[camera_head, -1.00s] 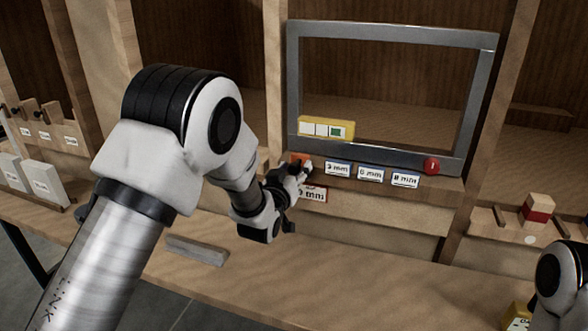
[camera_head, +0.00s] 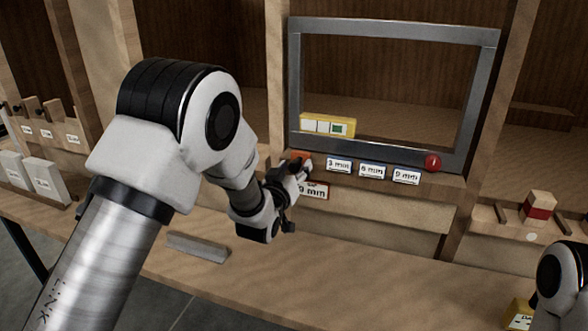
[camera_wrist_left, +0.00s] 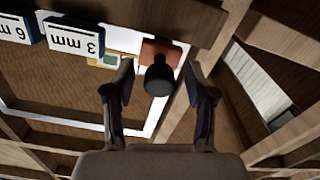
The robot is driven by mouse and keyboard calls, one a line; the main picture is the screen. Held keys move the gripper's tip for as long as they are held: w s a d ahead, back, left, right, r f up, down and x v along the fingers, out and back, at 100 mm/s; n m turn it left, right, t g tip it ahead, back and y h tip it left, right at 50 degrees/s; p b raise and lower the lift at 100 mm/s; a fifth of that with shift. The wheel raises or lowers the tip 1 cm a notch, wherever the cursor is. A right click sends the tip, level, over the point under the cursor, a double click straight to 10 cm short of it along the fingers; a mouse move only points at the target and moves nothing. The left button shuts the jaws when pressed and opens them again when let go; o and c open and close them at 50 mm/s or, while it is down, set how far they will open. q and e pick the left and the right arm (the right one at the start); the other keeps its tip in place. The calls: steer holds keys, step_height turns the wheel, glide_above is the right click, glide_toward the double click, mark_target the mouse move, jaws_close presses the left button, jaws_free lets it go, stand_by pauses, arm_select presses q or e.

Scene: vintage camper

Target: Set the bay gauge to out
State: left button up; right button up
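In the head view a grey metal frame (camera_head: 392,28) stands upright on the wooden bay. Along its lower edge are blue-edged tags (camera_head: 372,171) reading 3 mm, 6 mm and 9 mm, with a red ball knob (camera_head: 433,162) at the right end. An orange block (camera_head: 302,156) is at the left end, partly hidden by my left gripper (camera_head: 300,170). In the left wrist view a black round knob (camera_wrist_left: 159,76) stands in front of the orange block (camera_wrist_left: 160,50). My left gripper (camera_wrist_left: 157,88) is open, one finger on each side of the knob. I cannot tell whether they touch.
A yellow holder (camera_head: 327,125) with small squares sits inside the frame. A grey bar (camera_head: 197,247) lies on the bench (camera_head: 300,290). A red-and-wood block (camera_head: 538,206) sits at right. The bench front centre is clear.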

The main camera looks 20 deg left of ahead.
arm_select(q)
steer(key=s, duration=1.2)
steer(key=shift+a, duration=0.2)
steer(key=s+a+f+g, duration=0.1)
steer(key=s+f+g, duration=0.2)
steer(key=f, duration=0.5)
steer(key=s+a+f+g, duration=0.1)
steer(key=s+f, duration=0.3)
steer(key=f, duration=0.4)
steer(key=s+a+f+g, duration=0.1)
steer(key=s+f+g, duration=0.2)
steer(key=f, duration=0.5)
steer(key=shift+s+f+m+g+y, duration=0.2)
steer(key=shift+m+g+y, duration=0.15)
steer(key=shift+g, duration=0.45)
steer(key=s+f+g, duration=0.4)
steer(key=s+f, duration=0.3)
steer(key=s, duration=0.5)
steer(key=s+a+f+m+g, duration=0.1)
steer(key=s+f+g, duration=0.4)
steer(key=s, duration=0.7)
step_height(320, 180, down, 2)
steer(key=shift+f+g, duration=0.1)
steer(key=shift+g, duration=0.2)
